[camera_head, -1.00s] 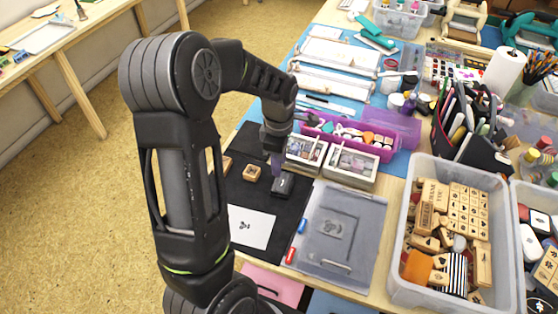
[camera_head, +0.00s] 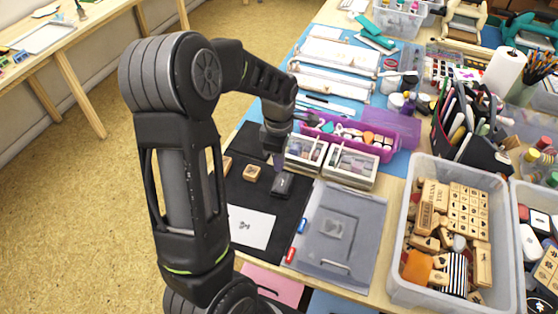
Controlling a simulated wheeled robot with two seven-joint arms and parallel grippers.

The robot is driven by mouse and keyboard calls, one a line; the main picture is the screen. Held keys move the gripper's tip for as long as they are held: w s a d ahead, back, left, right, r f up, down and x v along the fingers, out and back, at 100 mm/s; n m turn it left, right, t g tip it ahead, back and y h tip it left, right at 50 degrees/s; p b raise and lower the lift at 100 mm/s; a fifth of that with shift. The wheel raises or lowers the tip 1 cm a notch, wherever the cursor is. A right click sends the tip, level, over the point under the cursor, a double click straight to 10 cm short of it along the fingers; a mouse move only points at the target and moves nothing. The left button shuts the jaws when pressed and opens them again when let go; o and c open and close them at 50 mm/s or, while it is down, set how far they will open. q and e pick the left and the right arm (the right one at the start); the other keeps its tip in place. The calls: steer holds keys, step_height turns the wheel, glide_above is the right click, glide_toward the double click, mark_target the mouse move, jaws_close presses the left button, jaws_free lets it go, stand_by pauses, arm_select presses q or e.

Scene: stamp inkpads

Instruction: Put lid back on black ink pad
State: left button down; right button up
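The black ink pad (camera_head: 281,186) is a small dark block on the black mat (camera_head: 262,206), just right of a wooden stamp. My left gripper (camera_head: 278,163) points down right over it, at its far end. The fingers are small and dark here, and I cannot make out whether they are apart, or whether they touch the pad. I cannot tell the lid from the pad at this size. My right gripper is not in the view.
White paper (camera_head: 250,227) lies nearer. Two compartment boxes (camera_head: 350,164) stand close behind on the right. A grey translucent sheet (camera_head: 350,238) and a bin of stamps (camera_head: 399,270) are on the right.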

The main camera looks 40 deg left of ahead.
mark_target(279, 181)
arm_select(q)
steer(key=shift+f+b, duration=2.2)
steer(key=shift+f, duration=0.85)
step_height(279, 181, up, 7)
steer(key=p, duration=0.5)
steer(key=shift+p, duration=0.35)
